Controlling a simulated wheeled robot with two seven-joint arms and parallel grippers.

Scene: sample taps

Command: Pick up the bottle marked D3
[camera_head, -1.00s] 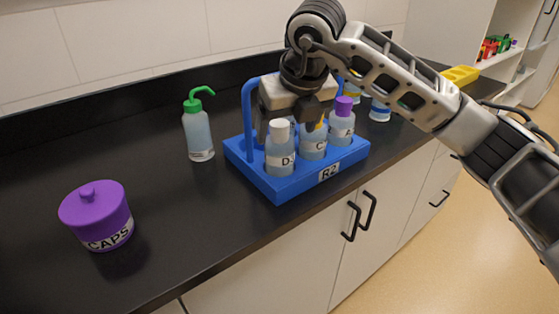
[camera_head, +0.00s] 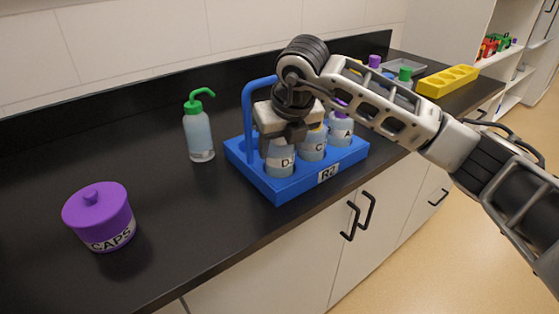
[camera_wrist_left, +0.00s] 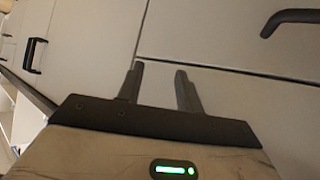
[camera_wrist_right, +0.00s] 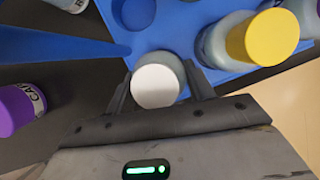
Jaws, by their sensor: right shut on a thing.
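The bottle marked D3 (camera_head: 279,161) stands in the front left place of the blue rack marked R2 (camera_head: 278,190). My right gripper (camera_head: 284,140) is over it from above and hides its cap and part of its label. In the right wrist view the bottle's white cap (camera_wrist_right: 156,86) lies between the fingers, and the gripper is shut on the bottle. The bottle still sits in the rack. My left gripper (camera_wrist_left: 158,85) is open and empty in front of the cabinet doors; it is not in the head view.
A bottle marked C (camera_head: 313,145) and a purple-capped bottle (camera_head: 341,132) stand beside D3 in the rack. The rack's blue handle (camera_head: 247,120) rises at its left. A green-topped wash bottle (camera_head: 199,135) and a purple CAPS jar (camera_head: 99,217) stand left.

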